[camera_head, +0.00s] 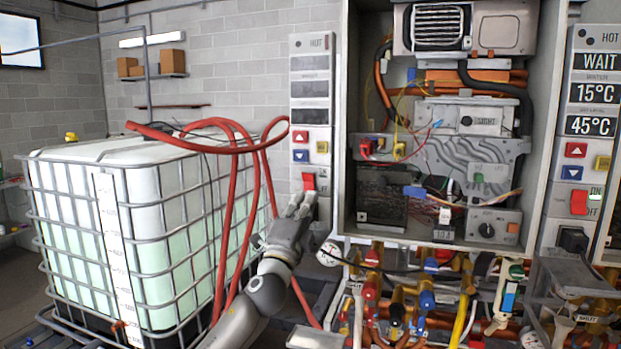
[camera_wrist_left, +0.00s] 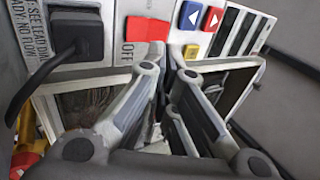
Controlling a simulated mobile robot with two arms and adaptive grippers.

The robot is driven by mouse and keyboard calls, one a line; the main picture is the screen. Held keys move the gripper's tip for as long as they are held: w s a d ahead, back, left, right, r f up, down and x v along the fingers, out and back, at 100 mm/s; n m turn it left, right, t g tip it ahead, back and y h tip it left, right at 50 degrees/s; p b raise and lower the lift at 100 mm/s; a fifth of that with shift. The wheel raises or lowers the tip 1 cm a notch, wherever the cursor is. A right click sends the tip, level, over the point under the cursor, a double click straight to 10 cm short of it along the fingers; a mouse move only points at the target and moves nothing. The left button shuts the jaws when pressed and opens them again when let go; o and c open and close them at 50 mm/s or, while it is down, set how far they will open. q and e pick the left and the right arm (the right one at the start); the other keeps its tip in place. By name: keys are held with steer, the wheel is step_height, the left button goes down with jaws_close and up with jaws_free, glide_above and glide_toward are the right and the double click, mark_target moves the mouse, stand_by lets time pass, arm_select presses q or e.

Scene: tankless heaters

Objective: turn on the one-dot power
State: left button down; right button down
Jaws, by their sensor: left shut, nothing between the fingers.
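The one-dot control panel (camera_head: 311,130) is the narrow white panel left of the open heater cabinet. Its display windows are dark. Its red power switch (camera_head: 308,181) sits low on the panel, and it also shows at the top of the left wrist view (camera_wrist_left: 145,28). My left gripper (camera_head: 302,203) is shut and empty, with its fingers pointing up at the panel just below the switch. In the left wrist view the fingertips (camera_wrist_left: 170,72) are close to the switch; I cannot tell whether they touch it. My right gripper is not in view.
A second panel (camera_head: 585,120) at the right has lit displays and its own red switch (camera_head: 579,202). Pipes and valves (camera_head: 420,300) crowd below the open cabinet (camera_head: 340,110). A caged white tank (camera_head: 150,230) with red hoses (camera_head: 235,200) stands at the left.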

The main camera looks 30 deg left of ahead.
mark_target(308, 183)
arm_select(q)
steer(key=shift+p+x, duration=0.85)
steer(key=shift+x, duration=1.8)
steer(key=shift+w+r, duration=0.1)
steer(key=shift+r, duration=0.05)
steer(key=shift+w+a+r, duration=0.1)
steer(key=shift+w+r, duration=0.05)
steer(key=shift+w, duration=0.05)
